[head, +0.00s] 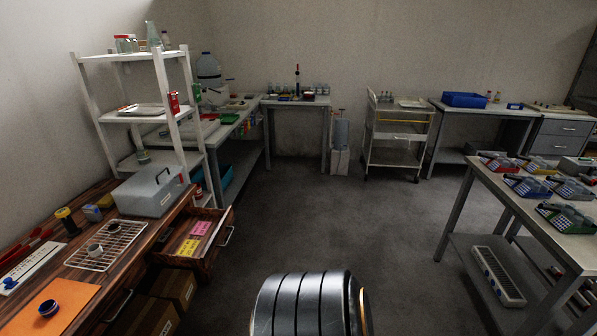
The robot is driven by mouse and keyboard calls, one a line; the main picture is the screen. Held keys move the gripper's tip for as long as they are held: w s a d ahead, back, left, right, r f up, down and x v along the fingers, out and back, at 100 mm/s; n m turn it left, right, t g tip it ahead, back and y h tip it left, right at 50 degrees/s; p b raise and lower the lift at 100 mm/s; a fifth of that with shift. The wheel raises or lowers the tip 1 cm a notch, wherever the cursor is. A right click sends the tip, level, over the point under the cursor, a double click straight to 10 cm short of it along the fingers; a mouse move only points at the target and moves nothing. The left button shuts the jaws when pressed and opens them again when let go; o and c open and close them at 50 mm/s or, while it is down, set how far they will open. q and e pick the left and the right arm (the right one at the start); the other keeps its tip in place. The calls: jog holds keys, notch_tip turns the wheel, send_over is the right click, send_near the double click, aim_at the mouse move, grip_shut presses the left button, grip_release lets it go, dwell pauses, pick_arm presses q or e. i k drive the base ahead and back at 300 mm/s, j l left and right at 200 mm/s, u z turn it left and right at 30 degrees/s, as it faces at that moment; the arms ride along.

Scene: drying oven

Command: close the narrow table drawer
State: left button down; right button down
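The wooden table (50,262) at the left has an open drawer (214,252) pulled out to the right, towards the middle of the room. The drawer has a metal bar handle (227,236) on its front. A pink note (201,228) and a yellow note (188,247) lie inside it. Another handle (119,306) shows on the table's front nearer to me, where the front looks flush. Neither of my grippers is in view. A silver ribbed cylinder at the bottom centre looks like part of my own body.
A grey lidded box (150,192) and a wire rack (106,246) stand on the wooden table. Cardboard boxes (173,288) sit below the drawer. A white shelf (132,116) rises behind. The floor right of the drawer is clear. A table with several devices (540,215) stands right.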

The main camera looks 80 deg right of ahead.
aim_at(210, 244)
jog(key=z, duration=1.9)
